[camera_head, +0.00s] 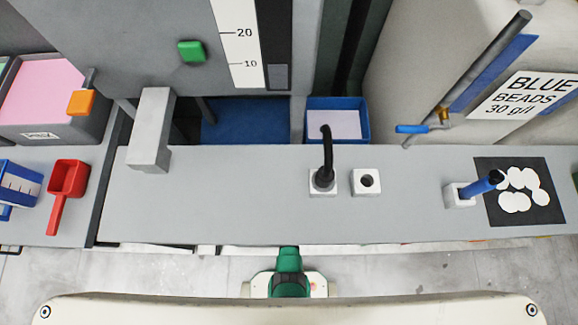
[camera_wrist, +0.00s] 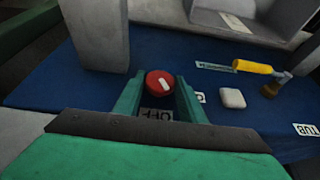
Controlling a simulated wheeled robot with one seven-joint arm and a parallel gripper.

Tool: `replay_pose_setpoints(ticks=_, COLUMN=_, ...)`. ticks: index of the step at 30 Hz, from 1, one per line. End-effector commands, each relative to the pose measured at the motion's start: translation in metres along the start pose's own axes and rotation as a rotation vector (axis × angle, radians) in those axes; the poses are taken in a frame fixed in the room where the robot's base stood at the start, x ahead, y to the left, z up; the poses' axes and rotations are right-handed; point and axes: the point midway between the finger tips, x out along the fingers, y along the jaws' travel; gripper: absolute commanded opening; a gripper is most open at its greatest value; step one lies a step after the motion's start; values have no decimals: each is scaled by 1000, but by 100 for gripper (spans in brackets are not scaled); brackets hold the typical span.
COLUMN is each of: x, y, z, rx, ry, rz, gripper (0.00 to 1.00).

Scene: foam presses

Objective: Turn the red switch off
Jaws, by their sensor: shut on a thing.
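The red switch (camera_wrist: 159,82) is a round red knob with a white mark, seen in the wrist view on a blue surface (camera_wrist: 60,85). The white mark lies at a slant. My gripper (camera_wrist: 160,95) has one green finger on each side of the knob and is shut on it. An "OFF" label (camera_wrist: 157,115) shows upside down between the fingers, on the near side of the knob. I cannot make out the red switch in the head view.
A grey post (camera_wrist: 97,35) stands close to the left finger.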

Motion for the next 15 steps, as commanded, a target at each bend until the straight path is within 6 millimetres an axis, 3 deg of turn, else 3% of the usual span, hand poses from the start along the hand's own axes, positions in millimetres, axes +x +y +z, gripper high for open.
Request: replay_pose_setpoints(ticks=15, x=1, y=4, z=5, rx=74, ry=-14, rz=-161, gripper=15)
